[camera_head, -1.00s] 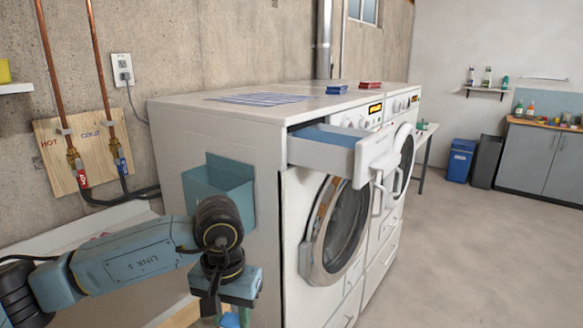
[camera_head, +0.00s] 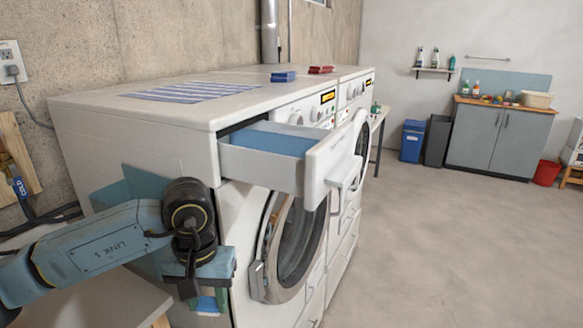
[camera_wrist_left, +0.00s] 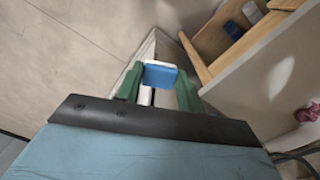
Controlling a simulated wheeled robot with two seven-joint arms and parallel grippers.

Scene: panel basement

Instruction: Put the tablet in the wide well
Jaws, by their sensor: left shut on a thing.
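A small blue tablet with a white part (camera_wrist_left: 160,77) is held between the green fingers of my left gripper (camera_wrist_left: 158,88) in the left wrist view. In the head view the left gripper (camera_head: 208,300) hangs low beside the near washer's left front corner, below the drawer, and the tablet is mostly hidden by the wrist. The washer's detergent drawer (camera_head: 318,178) is pulled open. A blue-lined well (camera_head: 272,141) shows inside it; I cannot make out its dividers or which well is wide. My right gripper is not in view.
Blue (camera_head: 283,76) and red (camera_head: 321,70) boxes and a striped sheet (camera_head: 180,92) lie on top. The floor at right is clear.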

